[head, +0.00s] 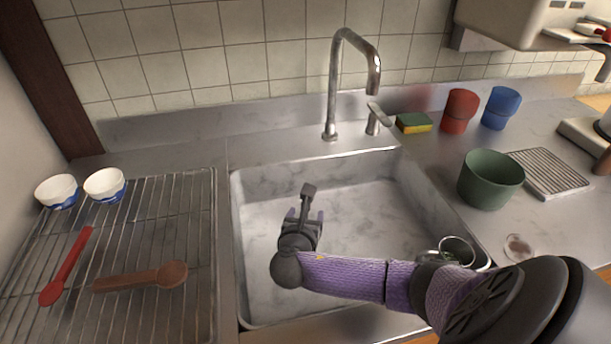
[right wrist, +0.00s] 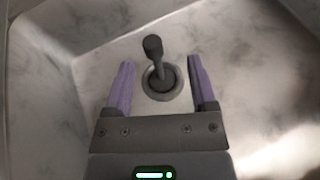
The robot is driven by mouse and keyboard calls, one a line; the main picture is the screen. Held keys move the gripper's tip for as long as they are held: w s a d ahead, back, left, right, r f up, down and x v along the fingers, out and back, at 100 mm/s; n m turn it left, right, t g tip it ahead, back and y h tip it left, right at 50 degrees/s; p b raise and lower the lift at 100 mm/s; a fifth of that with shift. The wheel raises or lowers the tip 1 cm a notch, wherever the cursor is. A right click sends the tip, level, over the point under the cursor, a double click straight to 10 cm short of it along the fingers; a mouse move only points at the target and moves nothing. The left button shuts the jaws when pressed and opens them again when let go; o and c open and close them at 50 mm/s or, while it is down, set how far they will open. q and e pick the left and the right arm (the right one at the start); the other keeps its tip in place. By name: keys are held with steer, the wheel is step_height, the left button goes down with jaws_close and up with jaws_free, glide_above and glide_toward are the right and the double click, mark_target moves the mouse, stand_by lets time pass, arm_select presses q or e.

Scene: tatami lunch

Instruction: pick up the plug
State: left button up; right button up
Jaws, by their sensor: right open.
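The plug (right wrist: 155,60) is a dark stopper with a knobbed stem, standing over the round drain (right wrist: 162,86) in the sink floor in the right wrist view. In the head view the plug's dark top (head: 308,190) shows just beyond my right gripper (head: 304,215). My right gripper, which also shows in the right wrist view (right wrist: 160,80), is open, its two purple fingers on either side of the plug. I see no contact between fingers and stem. The plug's lower part is hidden by the gripper in the head view. My left gripper is not in view.
The steel sink (head: 370,205) has raised walls around my right gripper. A tall faucet (head: 335,90) stands behind it. A green pot (head: 490,180) is on the right counter. A rack (head: 160,225) with bowls and utensils is at left. A metal strainer (head: 455,250) sits at the sink's right edge.

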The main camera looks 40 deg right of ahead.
steer(key=b+x, duration=0.1)
steer(key=x, duration=0.1)
steer(key=b+x, duration=0.2)
steer(key=f+b+x, duration=0.1)
steer(key=x, duration=0.2)
steer(key=shift+w+a+b, duration=0.3)
steer(key=shift+d+r, duration=0.1)
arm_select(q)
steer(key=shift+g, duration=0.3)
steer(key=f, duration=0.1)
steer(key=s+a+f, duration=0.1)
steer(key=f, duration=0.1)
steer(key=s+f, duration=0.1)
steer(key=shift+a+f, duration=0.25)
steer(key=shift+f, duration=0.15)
arm_select(e)
steer(key=shift+r, duration=0.1)
steer(key=shift+c, duration=0.4)
jaws_close()
